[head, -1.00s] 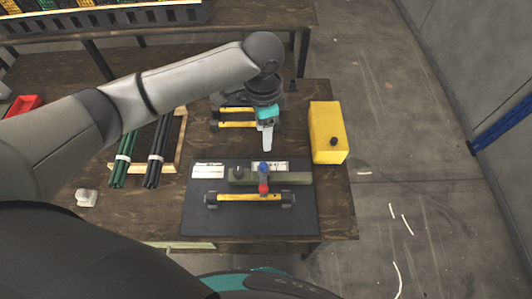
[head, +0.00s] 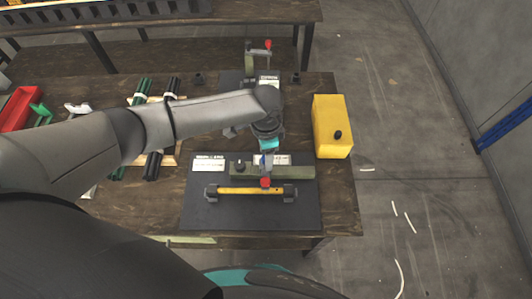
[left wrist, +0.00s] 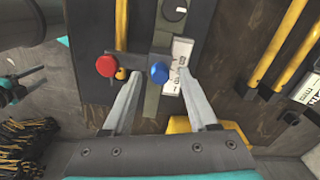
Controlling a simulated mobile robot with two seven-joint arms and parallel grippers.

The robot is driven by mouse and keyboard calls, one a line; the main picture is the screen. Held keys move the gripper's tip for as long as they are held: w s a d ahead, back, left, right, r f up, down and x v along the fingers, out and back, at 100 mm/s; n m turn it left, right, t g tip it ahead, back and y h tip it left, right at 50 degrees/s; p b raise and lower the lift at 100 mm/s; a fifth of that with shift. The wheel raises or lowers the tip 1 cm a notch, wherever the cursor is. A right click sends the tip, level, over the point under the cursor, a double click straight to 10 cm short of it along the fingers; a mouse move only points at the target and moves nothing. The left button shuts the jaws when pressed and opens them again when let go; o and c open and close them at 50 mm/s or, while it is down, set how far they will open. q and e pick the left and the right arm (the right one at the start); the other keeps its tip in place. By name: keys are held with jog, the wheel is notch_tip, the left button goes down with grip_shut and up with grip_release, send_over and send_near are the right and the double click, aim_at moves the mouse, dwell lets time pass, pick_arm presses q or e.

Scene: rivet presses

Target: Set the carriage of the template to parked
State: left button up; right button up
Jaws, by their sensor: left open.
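The template is a grey-green bar (head: 298,172) on a dark mat (head: 225,220) near the table's front edge. Its carriage crosses the bar right of the bar's middle and has a red knob (head: 265,182) on its front end. The carriage's blue knob (left wrist: 158,72) shows clearly in the left wrist view and is mostly covered in the head view. My left gripper (head: 266,155) is over the carriage with its fingers open. In the left wrist view its fingertips (left wrist: 164,76) are on either side of the blue knob; contact is not clear. The red knob (left wrist: 106,66) is outside the fingers.
A yellow and black handle bar (head: 238,190) lies in front of the template. White labels (head: 208,163) are behind the bar. A yellow box (head: 331,127) stands at the table's right edge. Dark and green rods lie in a wooden tray behind my left arm.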

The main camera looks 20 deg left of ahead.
pick_arm(q)
jog(key=shift+c, duration=0.3)
grip_shut()
dwell(1.1)
